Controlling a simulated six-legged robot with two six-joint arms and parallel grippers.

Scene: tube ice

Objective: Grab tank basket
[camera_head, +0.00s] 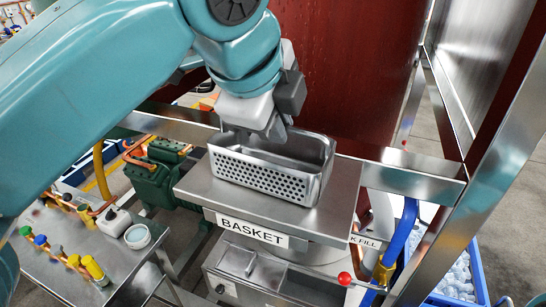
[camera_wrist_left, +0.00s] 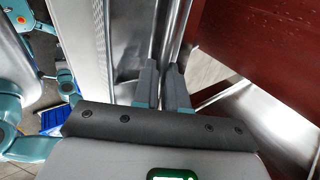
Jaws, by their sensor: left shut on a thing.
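The tank basket (camera_head: 262,179) is a perforated, open-topped metal box on a steel shelf (camera_head: 340,193) with a front label reading BASKET. My left gripper (camera_head: 275,132) comes down from above on the basket's far long side, its jaws shut on the rim. In the left wrist view the two grey fingers (camera_wrist_left: 163,88) are close together with a metal edge between them, and the basket's perforated wall (camera_wrist_left: 88,35) shows at the left. The exact contact is partly hidden by the fingers. My right gripper is not in view.
A dark red panel (camera_head: 345,60) stands close behind the basket. A steel frame post (camera_head: 490,150) rises at the right. A red-knobbed lever (camera_head: 345,278) and blue hose (camera_head: 405,235) are at the lower right. A side table (camera_head: 100,250) with valves stands at the left.

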